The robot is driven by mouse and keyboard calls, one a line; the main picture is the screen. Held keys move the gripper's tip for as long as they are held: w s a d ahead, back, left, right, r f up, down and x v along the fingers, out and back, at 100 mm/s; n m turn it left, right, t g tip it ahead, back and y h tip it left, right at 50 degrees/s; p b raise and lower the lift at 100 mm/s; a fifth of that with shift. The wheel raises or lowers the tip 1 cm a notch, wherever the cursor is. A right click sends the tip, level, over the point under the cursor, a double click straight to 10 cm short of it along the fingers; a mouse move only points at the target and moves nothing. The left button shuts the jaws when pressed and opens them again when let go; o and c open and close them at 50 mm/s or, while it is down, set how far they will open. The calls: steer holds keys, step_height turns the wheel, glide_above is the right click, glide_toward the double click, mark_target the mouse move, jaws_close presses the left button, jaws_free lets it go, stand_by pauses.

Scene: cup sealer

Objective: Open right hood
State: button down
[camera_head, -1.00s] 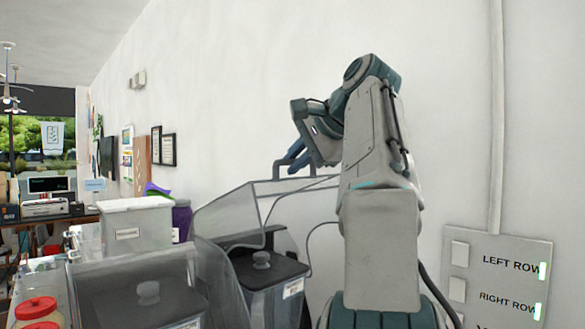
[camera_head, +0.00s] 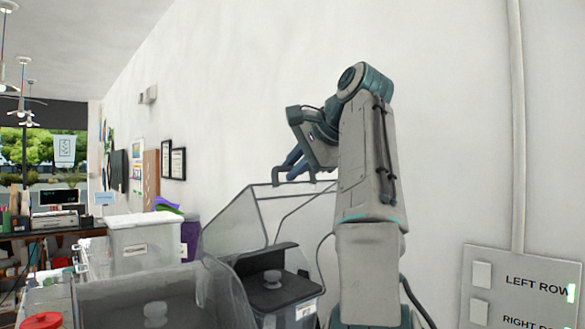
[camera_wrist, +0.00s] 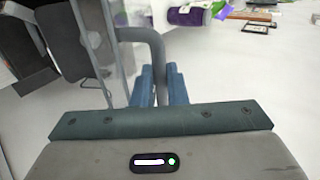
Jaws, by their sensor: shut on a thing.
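The right hood (camera_head: 237,222) is a clear, grey-edged cover. It stands raised and tilted above a dark container with a knobbed lid. Its grey handle (camera_head: 276,178) is at the top edge. My gripper (camera_head: 294,164) is at that handle, with its blue fingers beside the bar. In the wrist view the handle bar (camera_wrist: 157,58) runs between the two blue fingers of my gripper (camera_wrist: 161,84), which is shut on it. Part of the hood's right side is hidden behind my arm in the head view.
Another clear hood (camera_head: 165,285) is lowered at the front left, over a knobbed lid. A lidded white bin (camera_head: 143,246) and a purple container (camera_head: 190,238) stand behind it. A panel marked LEFT ROW (camera_head: 500,300) is on the right wall. The wall behind my arm is bare.

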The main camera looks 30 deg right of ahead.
stand_by(0.4)
steer(key=c, duration=1.5)
jaws_free()
steer(key=shift+o, duration=0.2)
steer(key=shift+s, duration=0.1)
